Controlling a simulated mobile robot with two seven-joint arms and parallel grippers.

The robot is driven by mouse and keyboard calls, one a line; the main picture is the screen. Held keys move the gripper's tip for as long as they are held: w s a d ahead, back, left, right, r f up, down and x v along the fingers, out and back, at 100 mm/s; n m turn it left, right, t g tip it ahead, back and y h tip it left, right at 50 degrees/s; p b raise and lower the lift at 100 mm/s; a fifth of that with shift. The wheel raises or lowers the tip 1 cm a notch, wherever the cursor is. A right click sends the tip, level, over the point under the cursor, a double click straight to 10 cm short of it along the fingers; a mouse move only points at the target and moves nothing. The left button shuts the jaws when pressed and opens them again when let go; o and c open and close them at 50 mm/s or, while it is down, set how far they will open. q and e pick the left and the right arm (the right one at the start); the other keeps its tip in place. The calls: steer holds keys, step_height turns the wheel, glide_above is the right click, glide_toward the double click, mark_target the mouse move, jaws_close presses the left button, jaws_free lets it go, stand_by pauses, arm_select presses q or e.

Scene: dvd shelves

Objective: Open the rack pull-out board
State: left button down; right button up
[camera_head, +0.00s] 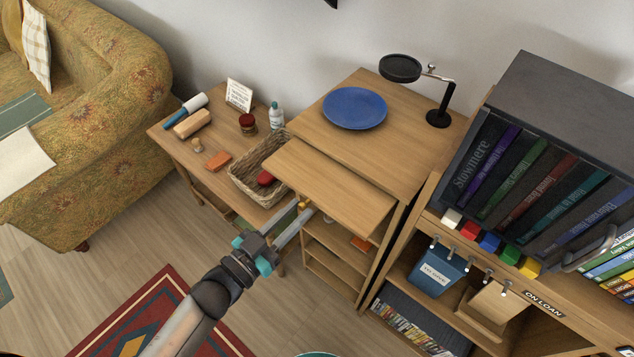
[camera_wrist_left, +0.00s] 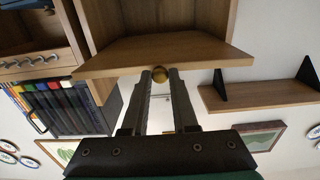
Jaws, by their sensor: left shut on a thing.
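The rack pull-out board (camera_head: 335,188) is a flat wooden board that stands out from under the top of the wooden rack (camera_head: 395,150). The board also shows from below in the left wrist view (camera_wrist_left: 190,52). A small brass knob (camera_wrist_left: 160,74) sits at its front edge. My left gripper (camera_head: 304,209) is at that edge, its two fingers shut on the knob, one on each side. Most of the knob is hidden by the fingers in the head view. My right gripper is not in view.
A blue plate (camera_head: 354,108) and a black stand (camera_head: 438,117) are on the rack top. A wicker basket (camera_head: 245,183) on the side table (camera_head: 185,150) is close to the board's left side. A DVD shelf (camera_head: 425,215) stands at right. Open floor (camera_head: 130,250) lies in front.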

arm_select(q)
steer(key=p+v, duration=0.2)
steer(key=v, duration=0.8)
steer(key=shift+s+a, duration=0.25)
steer(key=c, duration=0.7)
jaws_free()
steer(key=b+v, duration=0.1)
steer(key=v, duration=1.4)
steer(key=shift+s, duration=0.1)
